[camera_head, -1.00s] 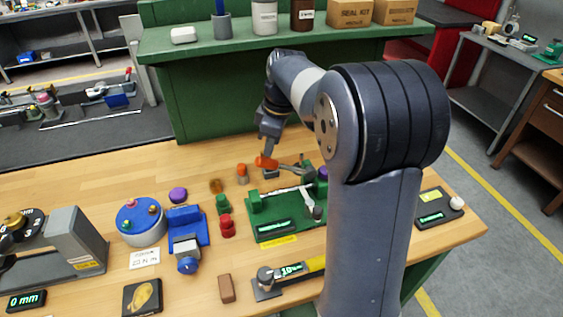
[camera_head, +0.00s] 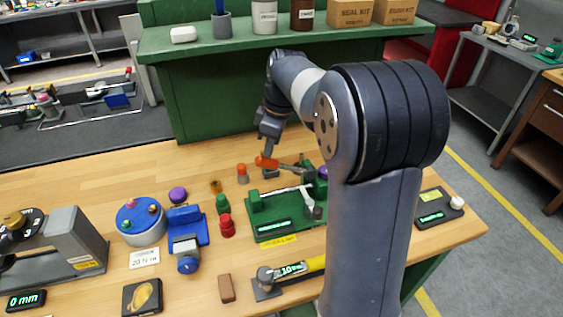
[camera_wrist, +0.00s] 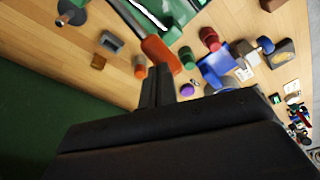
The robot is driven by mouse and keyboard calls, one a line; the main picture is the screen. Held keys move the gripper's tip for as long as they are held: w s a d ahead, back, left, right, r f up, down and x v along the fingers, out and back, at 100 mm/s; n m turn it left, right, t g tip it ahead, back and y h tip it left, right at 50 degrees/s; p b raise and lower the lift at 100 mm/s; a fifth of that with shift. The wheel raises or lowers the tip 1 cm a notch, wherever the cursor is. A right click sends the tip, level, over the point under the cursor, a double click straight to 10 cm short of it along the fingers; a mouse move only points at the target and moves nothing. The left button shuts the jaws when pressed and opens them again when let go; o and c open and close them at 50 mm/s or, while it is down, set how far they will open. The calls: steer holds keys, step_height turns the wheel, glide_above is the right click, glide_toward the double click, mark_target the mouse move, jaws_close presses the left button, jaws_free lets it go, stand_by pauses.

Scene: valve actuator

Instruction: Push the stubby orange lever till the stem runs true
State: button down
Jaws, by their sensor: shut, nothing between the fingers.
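The stubby orange lever (camera_head: 266,161) has a thick orange grip on a grey arm reaching right towards the back of a green fixture (camera_head: 251,222). The orange grip also shows in the wrist view (camera_wrist: 160,52). A pale stem-like rod (camera_head: 287,190) lies across the fixture; I cannot tell whether it runs true. My gripper (camera_head: 267,148) is shut and empty, pointing down at the orange grip. In the wrist view its fingers (camera_wrist: 157,78) are close together right by the grip; whether they touch it is unclear. My arm hides the fixture's right side.
An orange-topped post (camera_head: 242,174), a brass-coloured piece (camera_head: 216,187) and green and red knobs (camera_head: 227,226) stand left of the fixture. A blue vise (camera_head: 187,228) is farther left. A hammer-like tool (camera_head: 290,275) lies in front. A green shelf (camera_head: 180,43) rises behind the bench.

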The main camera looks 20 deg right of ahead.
steer(key=shift+f, duration=0.45)
